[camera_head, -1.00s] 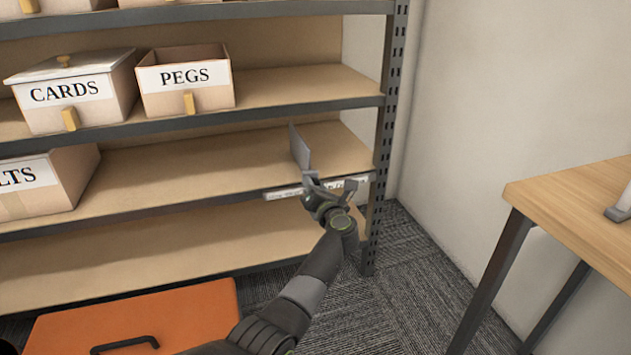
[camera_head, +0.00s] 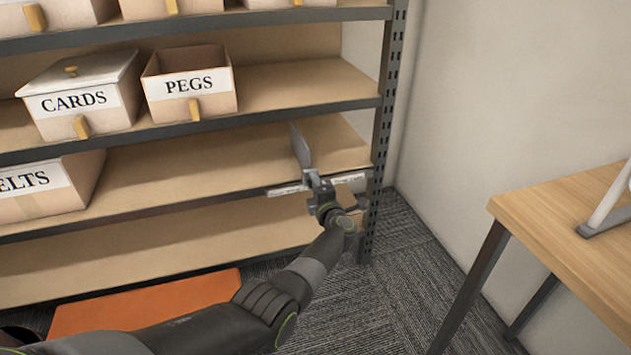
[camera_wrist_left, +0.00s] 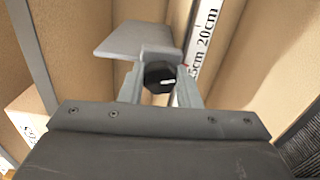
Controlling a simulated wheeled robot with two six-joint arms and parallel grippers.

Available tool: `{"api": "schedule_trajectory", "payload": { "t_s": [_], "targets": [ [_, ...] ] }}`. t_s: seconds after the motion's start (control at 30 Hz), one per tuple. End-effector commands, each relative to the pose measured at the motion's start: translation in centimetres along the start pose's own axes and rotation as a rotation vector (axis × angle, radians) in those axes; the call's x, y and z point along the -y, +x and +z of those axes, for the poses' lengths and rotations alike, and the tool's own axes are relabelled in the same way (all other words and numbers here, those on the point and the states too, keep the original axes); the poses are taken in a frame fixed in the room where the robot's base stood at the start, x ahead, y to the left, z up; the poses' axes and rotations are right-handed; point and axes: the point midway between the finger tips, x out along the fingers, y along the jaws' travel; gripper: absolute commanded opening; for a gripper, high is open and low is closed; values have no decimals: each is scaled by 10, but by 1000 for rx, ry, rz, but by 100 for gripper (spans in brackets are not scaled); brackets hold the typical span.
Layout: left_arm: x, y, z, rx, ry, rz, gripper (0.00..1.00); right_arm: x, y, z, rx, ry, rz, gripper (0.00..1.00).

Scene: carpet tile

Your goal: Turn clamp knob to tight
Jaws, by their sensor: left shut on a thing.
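The black clamp knob (camera_wrist_left: 160,77) with a white pointer mark shows in the left wrist view. It sits between the two fingers of my left gripper (camera_wrist_left: 160,88), which is shut on it. The white mark points roughly to the right in that view. A grey clamp plate (camera_wrist_left: 135,38) stands just beyond the knob; in the head view the plate (camera_head: 300,147) rises above the shelf's front edge. My left gripper (camera_head: 319,186) is at that edge in the head view, where it hides the knob. My right gripper is not in view.
A white ruler strip (camera_head: 288,190) runs along the shelf edge. Boxes labelled CARDS (camera_head: 80,97) and PEGS (camera_head: 190,90) stand on the shelf above. A dark upright post (camera_head: 382,130) is close to the right of my gripper. A wooden table (camera_head: 560,210) stands at right.

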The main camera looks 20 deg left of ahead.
Motion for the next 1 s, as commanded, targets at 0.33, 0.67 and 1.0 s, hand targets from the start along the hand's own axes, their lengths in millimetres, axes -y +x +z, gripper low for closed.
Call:
{"api": "schedule_trajectory", "payload": {
  "t_s": [0.33, 0.67, 1.0],
  "targets": [
    [0, 0, 0, -1, 173, 1, 7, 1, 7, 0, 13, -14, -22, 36],
    [0, 0, 0, -1, 216, 1, 7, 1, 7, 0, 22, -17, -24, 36],
    [1, 0, 0, -1, 215, 0, 35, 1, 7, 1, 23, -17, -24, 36]
  ]
}}
